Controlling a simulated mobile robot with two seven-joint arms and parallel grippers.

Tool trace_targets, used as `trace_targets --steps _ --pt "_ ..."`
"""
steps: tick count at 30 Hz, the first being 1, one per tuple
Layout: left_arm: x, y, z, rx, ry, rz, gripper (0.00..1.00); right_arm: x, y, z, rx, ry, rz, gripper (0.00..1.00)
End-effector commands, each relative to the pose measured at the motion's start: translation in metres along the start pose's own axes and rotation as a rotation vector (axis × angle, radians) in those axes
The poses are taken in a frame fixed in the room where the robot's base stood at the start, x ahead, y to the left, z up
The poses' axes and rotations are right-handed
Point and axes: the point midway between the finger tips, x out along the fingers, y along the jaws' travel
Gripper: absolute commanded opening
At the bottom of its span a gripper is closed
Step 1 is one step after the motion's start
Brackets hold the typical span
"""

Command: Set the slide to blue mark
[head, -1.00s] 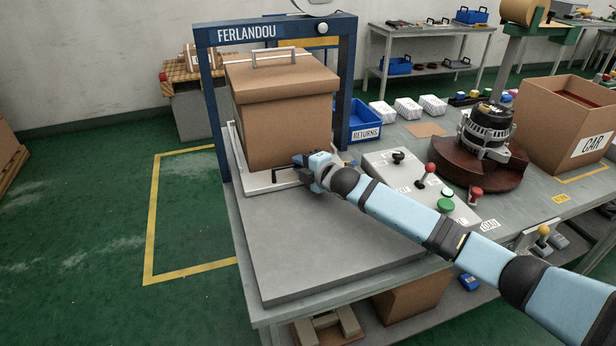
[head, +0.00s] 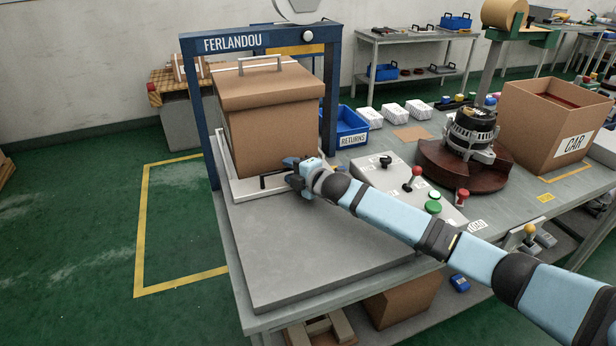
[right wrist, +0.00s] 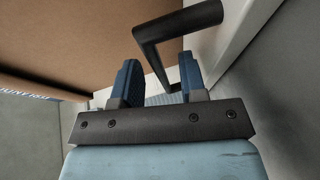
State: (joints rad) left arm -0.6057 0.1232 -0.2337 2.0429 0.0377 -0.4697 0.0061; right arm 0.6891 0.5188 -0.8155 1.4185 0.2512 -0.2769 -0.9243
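The slide (head: 236,192) is a pale flat carriage with a black bar handle (head: 268,184) at its front edge. A lidded cardboard box (head: 270,130) stands on it, inside the blue FERLANDOU frame (head: 188,110). My right gripper (head: 291,168) is at the right end of the handle. In the right wrist view, the right gripper's (right wrist: 160,80) two blue fingers are apart, and one leg of the black handle (right wrist: 150,52) reaches down between or just beyond them; contact is not clear. I cannot make out a blue mark on the slide's path. My left gripper is out of view.
The grey plate (head: 310,245) in front of the slide is clear. To the right are a control panel (head: 395,175) with a red-knobbed lever and buttons, an alternator (head: 472,132) on a brown turntable (head: 450,172), a blue RETURNS bin (head: 350,130) and an open CAR box (head: 545,125).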

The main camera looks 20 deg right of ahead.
Motion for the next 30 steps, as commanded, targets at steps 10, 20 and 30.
trace_targets --steps 10,20,30 --pt "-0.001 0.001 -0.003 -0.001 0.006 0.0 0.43 -0.078 -0.001 0.0 -0.001 0.0 -0.002 0.39" --pt "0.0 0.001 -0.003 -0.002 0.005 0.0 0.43 -0.123 -0.001 0.0 0.0 0.0 -0.002 0.39" --pt "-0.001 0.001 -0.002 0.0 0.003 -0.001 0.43 -0.126 0.0 0.0 0.001 0.0 -0.001 0.39"
